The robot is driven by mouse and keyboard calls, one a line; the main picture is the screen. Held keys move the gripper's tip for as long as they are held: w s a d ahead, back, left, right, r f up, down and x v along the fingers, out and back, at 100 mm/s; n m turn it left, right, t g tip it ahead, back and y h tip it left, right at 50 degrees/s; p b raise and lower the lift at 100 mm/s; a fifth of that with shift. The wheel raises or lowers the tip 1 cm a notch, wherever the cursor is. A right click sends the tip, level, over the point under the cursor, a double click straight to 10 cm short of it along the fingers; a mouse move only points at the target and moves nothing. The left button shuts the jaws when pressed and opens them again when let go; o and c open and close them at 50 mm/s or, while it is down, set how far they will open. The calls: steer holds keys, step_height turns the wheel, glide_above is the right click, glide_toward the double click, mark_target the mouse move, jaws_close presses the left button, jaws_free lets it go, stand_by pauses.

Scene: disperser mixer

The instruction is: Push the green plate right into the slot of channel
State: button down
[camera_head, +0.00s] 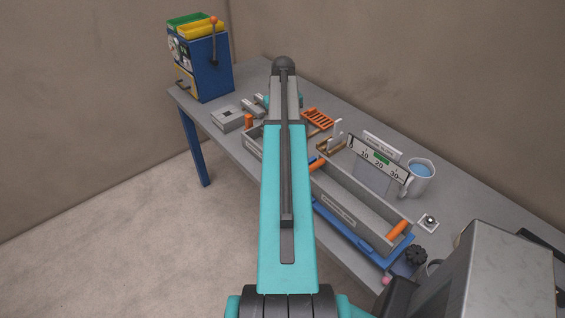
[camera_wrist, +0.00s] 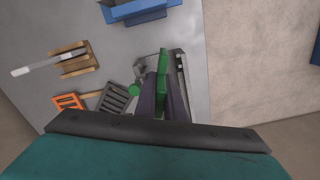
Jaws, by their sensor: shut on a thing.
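In the wrist view my gripper (camera_wrist: 164,85) is shut on the green plate (camera_wrist: 163,68), which stands edge-on between its dark fingers. A grey metal piece (camera_wrist: 181,62) with dark spots, perhaps the channel, shows close beside the plate. I cannot tell whether the plate is inside the slot, as the fingers cover part of it. A small green round part (camera_wrist: 134,90) lies just left of the fingers. In the head view my own arm hides the gripper and the plate.
A grey trough (camera_head: 345,200) on a blue base stands along the table (camera_head: 265,68).

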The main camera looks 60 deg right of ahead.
steer(key=shift+f+b, duration=1.4)
steer(key=shift+f, duration=1.1)
steer(key=shift+f+b, duration=1.5)
steer(key=shift+f, duration=1)
steer(key=shift+f, duration=0.1)
steer(key=c, duration=1.8)
jaws_free()
steer(key=shift+c, duration=0.2)
steer(key=shift+r+p, duration=3.5)
steer(key=shift+r, duration=2.6)
steer(key=shift+a, duration=0.1)
